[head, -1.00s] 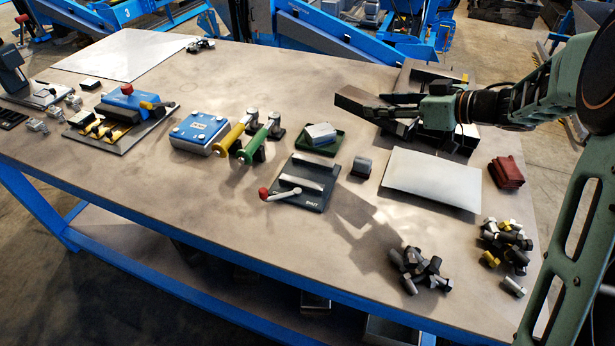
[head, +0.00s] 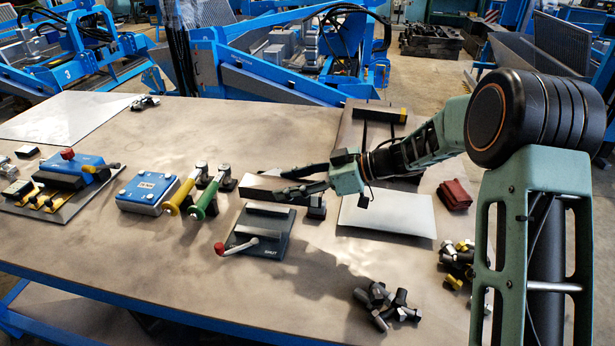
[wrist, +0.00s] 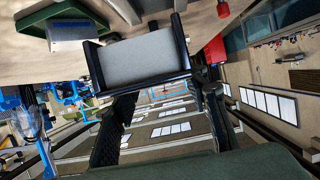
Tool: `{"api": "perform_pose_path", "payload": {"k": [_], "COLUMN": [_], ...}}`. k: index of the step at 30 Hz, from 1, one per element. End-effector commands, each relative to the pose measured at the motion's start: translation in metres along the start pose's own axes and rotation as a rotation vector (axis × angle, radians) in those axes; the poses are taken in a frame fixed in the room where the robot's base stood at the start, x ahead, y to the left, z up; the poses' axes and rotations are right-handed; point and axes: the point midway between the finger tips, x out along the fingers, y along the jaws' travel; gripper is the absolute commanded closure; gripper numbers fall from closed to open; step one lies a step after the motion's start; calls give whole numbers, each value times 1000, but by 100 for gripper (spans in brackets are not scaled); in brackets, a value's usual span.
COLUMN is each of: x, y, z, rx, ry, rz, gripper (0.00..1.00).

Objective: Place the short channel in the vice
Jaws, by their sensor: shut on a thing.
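My gripper (head: 287,182) is shut on a dark channel (head: 258,188), held roughly level in the air. In the wrist view the channel (wrist: 142,60) shows its grey inner face and two dark side walls, between my two fingers (wrist: 160,100). A dark plate with a grey raised bar and a red-knobbed lever, which looks like the vice (head: 270,248), lies on the table. The channel appears just behind and above it in the head view; the gap cannot be judged. The green tray (wrist: 95,12) with a light block (wrist: 68,30) shows in the wrist view.
A small dark block (head: 316,208) stands right of the vice. Green-handled (head: 205,198) and yellow-handled (head: 183,192) clamps stand left. A pale sheet (head: 385,217) and red pieces (head: 454,194) lie right. Loose bolts (head: 385,304) lie in front.

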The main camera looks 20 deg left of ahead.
Motion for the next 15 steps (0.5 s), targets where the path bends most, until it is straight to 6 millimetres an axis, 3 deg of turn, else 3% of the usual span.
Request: {"api": "perform_pose_path", "payload": {"k": [1, 6, 15], "x": [12, 43, 67], "y": [-3, -7, -10], "z": [-4, 15, 27], "rx": [-2, 1, -3], "ry": [6, 5, 6], "rz": [-2, -1, 1], "gripper": [100, 100, 100]}}
